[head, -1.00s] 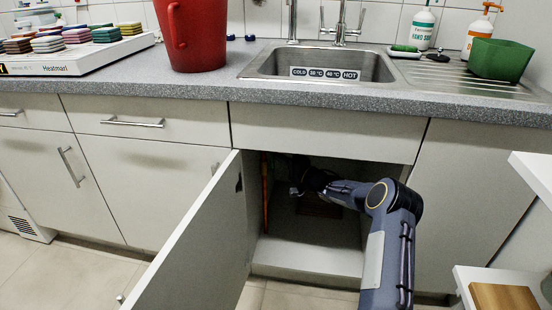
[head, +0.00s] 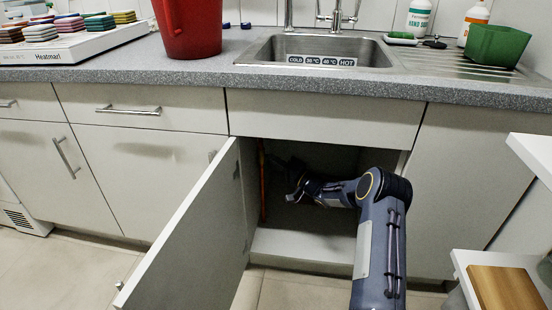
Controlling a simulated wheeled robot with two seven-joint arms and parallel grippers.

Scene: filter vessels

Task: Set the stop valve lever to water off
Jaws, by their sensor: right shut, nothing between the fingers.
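My right gripper (head: 292,190) is inside the open, dark cabinet under the sink, at the end of my right arm, which reaches in from the lower right. Its fingers are small and dark there, shut and empty. An orange-brown upright pipe (head: 263,185) runs along the cabinet's left inner side, a little left of the gripper. I cannot make out the stop valve lever; it is lost in the shadow or hidden by my gripper. Whether the gripper touches anything is not clear. My left gripper is not in view.
The cabinet door (head: 190,245) stands open toward me on the left. The sink (head: 270,52) and grey counter (head: 200,88) are above. A red container (head: 190,30) and a green tub (head: 497,45) stand on the counter. A shelf with a wooden board (head: 505,288) is at lower right.

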